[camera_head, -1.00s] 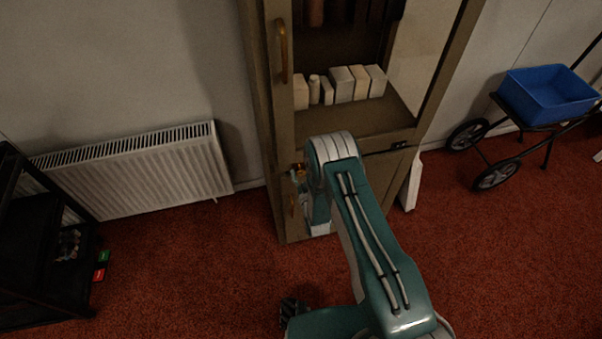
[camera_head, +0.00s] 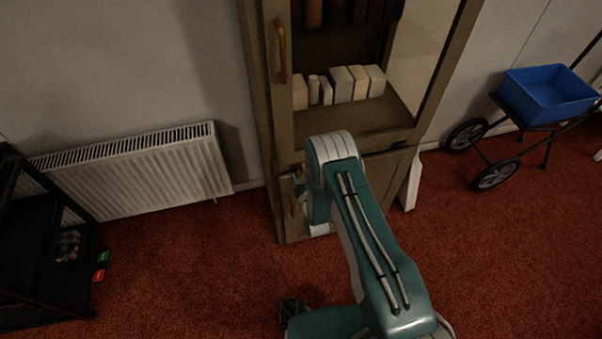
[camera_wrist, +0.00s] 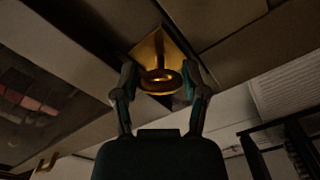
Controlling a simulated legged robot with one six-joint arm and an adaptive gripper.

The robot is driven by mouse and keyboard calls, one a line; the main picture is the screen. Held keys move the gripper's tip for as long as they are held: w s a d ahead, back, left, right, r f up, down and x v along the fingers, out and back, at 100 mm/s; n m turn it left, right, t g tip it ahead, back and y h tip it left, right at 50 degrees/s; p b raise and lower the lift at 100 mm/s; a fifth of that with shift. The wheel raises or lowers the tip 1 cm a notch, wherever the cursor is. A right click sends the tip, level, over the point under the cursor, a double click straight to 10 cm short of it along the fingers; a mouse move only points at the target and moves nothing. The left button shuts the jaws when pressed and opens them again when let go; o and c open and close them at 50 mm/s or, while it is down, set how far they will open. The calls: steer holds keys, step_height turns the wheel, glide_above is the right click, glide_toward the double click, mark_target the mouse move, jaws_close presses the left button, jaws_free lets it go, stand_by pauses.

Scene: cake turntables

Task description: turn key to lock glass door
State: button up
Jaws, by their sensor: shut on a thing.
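The gold key (camera_wrist: 160,82), with a ring-shaped bow, sits at a square gold plate (camera_wrist: 155,50) in the wrist view. My gripper (camera_wrist: 161,75) has a finger on each side of the bow and is shut on it. The key's shaft end is hidden at the plate. In the head view the cabinet's glass door (camera_head: 285,120) has a brown frame and a curved handle (camera_head: 281,52). My arm hides the gripper and most of the lock area there.
White box-like items (camera_head: 350,83) stand on a shelf inside the cabinet. A white radiator (camera_head: 135,172) is on the left wall, with a black rack (camera_head: 40,250) before it. A cart with a blue bin (camera_head: 548,92) stands right. Red carpet is open in front.

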steer(key=n, duration=0.4)
steer(key=shift+a, duration=0.15)
steer(key=shift+n, duration=1.6)
steer(key=shift+s+f, duration=0.1)
steer(key=shift+f, duration=0.05)
steer(key=o, duration=1.2)
steer(key=shift+c, duration=0.2)
steer(key=shift+a, duration=0.1)
